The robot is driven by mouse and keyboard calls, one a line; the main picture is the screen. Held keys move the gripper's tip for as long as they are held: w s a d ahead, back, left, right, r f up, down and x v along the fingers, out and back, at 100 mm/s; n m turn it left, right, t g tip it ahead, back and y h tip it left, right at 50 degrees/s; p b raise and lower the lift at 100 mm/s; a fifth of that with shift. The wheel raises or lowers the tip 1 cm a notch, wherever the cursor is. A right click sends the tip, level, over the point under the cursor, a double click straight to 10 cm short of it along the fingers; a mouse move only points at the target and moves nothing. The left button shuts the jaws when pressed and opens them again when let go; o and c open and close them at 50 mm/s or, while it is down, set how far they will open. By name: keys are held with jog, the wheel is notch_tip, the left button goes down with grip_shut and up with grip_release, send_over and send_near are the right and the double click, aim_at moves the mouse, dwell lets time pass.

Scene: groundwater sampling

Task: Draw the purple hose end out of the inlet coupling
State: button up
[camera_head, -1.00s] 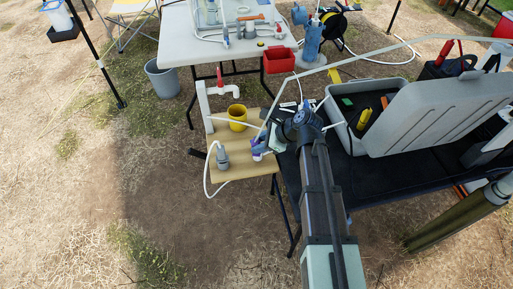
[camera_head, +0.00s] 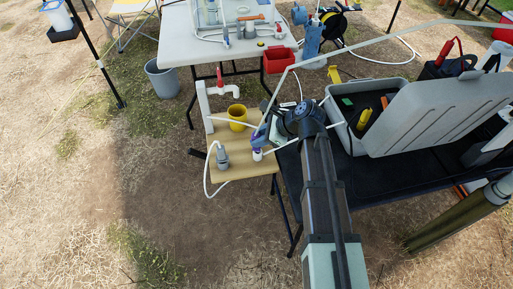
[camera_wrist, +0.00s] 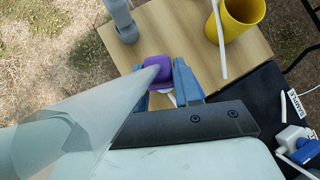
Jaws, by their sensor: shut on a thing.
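The purple hose end (camera_wrist: 158,66) is between the two blue fingers of my gripper (camera_wrist: 162,78) in the wrist view. In the head view the purple piece (camera_head: 254,141) shows at my gripper's tip (camera_head: 259,138), over the wooden board. A small white fitting (camera_head: 257,155), apparently the inlet coupling, stands just below it on the board. A white part (camera_wrist: 170,97) shows under the purple piece in the wrist view. My gripper is shut on the purple hose end. Whether its lower end is clear of the coupling is hidden.
A grey fitting (camera_head: 222,158) with a white hose stands left on the wooden board (camera_head: 238,170). A yellow cup (camera_head: 237,117) and a white pipe with a red handle (camera_head: 219,85) stand behind. A grey case (camera_head: 425,110) lies open on the dark table to the right.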

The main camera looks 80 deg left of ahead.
jog(key=shift+r, duration=1.25)
jog(key=shift+w+a+r, duration=0.25)
jog(key=shift+a, duration=0.05)
jog(key=w+a+f+n+t+h, duration=0.1)
jog(key=w+a+f+t, duration=0.1)
jog(key=w+t, duration=0.1)
jog(key=w+a+f+n+t+h, duration=0.1)
jog(key=w+a+f+t+h, duration=0.1)
jog(key=t, duration=0.4)
jog(key=w+a+f+n+t+h, duration=0.1)
jog(key=w+a+f+t, duration=0.2)
jog(key=w+a+t, duration=0.1)
jog(key=shift+w+t, duration=0.6)
jog(key=shift+t, duration=0.1)
jog(key=shift+w+a+r+n+t, duration=0.15)
jog(key=shift+w+a+t, duration=0.05)
jog(key=shift+a+t, duration=0.2)
jog(key=shift+w+a+r+n+t, duration=0.15)
jog(key=shift+w+a+t, duration=0.1)
jog(key=shift+t, duration=0.25)
jog(key=shift+f, duration=2.5)
